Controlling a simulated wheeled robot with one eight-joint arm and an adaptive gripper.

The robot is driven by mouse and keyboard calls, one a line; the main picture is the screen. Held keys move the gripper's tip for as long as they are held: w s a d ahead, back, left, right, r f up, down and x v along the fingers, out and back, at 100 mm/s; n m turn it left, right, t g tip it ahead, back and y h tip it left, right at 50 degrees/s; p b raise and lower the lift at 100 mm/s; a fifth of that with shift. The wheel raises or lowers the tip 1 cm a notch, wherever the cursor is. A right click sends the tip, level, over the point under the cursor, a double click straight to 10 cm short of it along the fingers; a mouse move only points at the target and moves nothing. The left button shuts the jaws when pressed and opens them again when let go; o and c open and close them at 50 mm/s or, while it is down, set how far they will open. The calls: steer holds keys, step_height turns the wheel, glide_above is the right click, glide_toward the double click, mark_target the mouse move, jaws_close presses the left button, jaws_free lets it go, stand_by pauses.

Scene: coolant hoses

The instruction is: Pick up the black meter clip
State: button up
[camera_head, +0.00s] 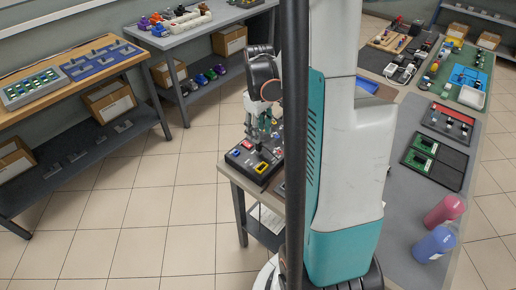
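My gripper (262,137) points down over a dark test box (246,173) at the left end of the near grey bench. The box carries small blue, red and yellow parts. A small black upright shape (259,148) stands on the box just below my fingertips. It may be the black meter clip, but it is too small to be sure. I cannot tell whether the fingers touch it, or whether they are open or shut. My arm and a dark vertical post hide the area to the right of the box.
The near bench (395,235) holds a red bottle (445,211), a blue bottle (435,244) and green boards in a black tray (437,160). A wooden-topped bench (20,117) stands at left, with cardboard boxes below. Another grey bench (215,24) stands behind. The tiled floor between is clear.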

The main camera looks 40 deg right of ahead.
mark_target(259, 145)
step_height(259, 145, down, 8)
steer(key=b, duration=0.3)
steer(key=shift+r, duration=0.25)
steer(key=c, duration=0.9)
